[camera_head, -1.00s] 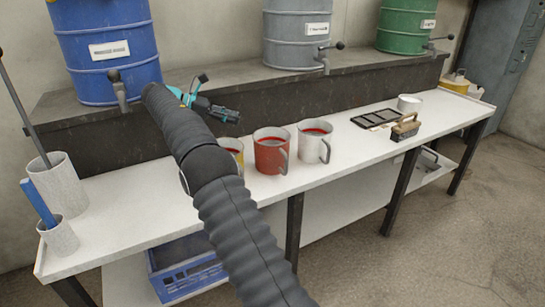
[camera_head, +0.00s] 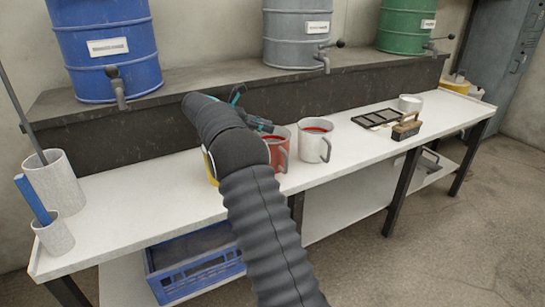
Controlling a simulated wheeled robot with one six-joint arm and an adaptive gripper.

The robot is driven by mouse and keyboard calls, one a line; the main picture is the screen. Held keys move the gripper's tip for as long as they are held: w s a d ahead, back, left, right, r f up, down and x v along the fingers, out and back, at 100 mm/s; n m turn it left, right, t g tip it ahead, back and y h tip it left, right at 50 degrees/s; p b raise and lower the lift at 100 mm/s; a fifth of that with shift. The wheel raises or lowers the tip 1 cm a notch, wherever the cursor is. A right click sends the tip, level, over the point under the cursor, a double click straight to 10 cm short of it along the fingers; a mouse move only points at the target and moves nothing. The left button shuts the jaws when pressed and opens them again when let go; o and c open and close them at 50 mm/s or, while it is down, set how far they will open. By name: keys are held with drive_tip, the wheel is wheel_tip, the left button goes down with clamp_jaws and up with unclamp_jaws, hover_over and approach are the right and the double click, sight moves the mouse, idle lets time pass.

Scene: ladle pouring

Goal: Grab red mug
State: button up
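The red mug (camera_head: 280,151) stands upright on the white table, partly hidden behind my arm. Its handle shows on its right side and its opening shows red inside. My gripper (camera_head: 262,125) is above and at the back left of the red mug's rim. Its fingers are dark and small in this view, so I cannot tell whether they are open or touching the rim. A white mug (camera_head: 314,144) with red contents stands just to the right. A yellow mug (camera_head: 211,172) is mostly covered by my arm on the left.
The white table (camera_head: 130,205) is clear at left centre. White cups (camera_head: 53,184) stand at the far left. A brush (camera_head: 406,127) and a dark tray (camera_head: 378,119) lie to the right. Blue (camera_head: 105,45), grey (camera_head: 297,35) and green (camera_head: 405,25) drums stand on the back ledge.

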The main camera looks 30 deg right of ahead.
drive_tip(key=shift+s+d+f, duration=0.1)
drive_tip(key=shift+d, duration=0.25)
clamp_jaws()
